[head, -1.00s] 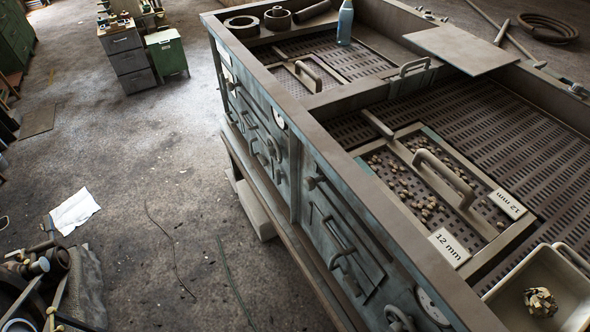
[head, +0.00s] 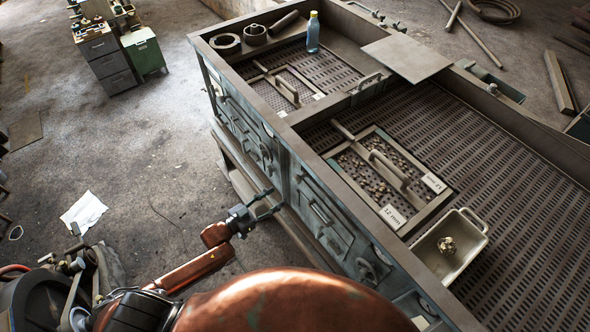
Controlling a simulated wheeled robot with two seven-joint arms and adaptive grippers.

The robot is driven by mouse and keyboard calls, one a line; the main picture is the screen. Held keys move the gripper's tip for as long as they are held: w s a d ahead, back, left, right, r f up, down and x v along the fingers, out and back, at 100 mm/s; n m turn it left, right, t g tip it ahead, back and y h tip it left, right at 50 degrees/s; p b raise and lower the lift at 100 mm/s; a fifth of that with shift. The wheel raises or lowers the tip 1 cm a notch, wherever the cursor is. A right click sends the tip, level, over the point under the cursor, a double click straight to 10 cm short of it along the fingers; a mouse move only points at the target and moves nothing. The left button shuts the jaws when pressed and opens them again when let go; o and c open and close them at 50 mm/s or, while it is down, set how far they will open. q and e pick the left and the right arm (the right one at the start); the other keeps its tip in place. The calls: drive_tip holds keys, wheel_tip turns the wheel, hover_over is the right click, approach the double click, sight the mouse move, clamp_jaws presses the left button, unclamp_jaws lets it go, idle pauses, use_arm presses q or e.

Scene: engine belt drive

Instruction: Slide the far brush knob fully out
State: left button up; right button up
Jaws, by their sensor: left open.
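The long grey machine (head: 345,178) has two perforated bays, with drawers, handles and small knobs on its left side wall. A small dark knob (head: 299,178) sticks out near the middle of that wall. Further along, the far panel has small dark fittings; I cannot tell for certain which is the far brush knob, or how far out it sits. My left gripper (head: 271,203) is open and empty, in front of the wall near its middle and apart from the knobs as far as I can tell. My right gripper is out of view.
A sieve tray with pebbles (head: 360,203) and a white pan with a gold lump (head: 480,262) sit in the near bay. A blue bottle (head: 313,34) stands in the far bay. A lower ledge runs along the wall. The floor to the left is mostly clear.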

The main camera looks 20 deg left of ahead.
use_arm(q)
drive_tip(key=h+p, duration=0.2)
approach(297, 179)
drive_tip(key=w+d+f, duration=0.1)
drive_tip(key=w, duration=0.1)
drive_tip(key=shift+w+d+m, duration=0.3)
drive_tip(key=shift+w+m, duration=0.1)
drive_tip(key=shift+w, duration=0.1)
drive_tip(key=x, duration=0.7)
drive_tip(key=shift+f+p, duration=0.1)
drive_tip(key=shift+p, duration=0.25)
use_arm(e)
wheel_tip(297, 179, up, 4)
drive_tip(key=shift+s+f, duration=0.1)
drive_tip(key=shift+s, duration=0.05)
use_arm(q)
clamp_jaws()
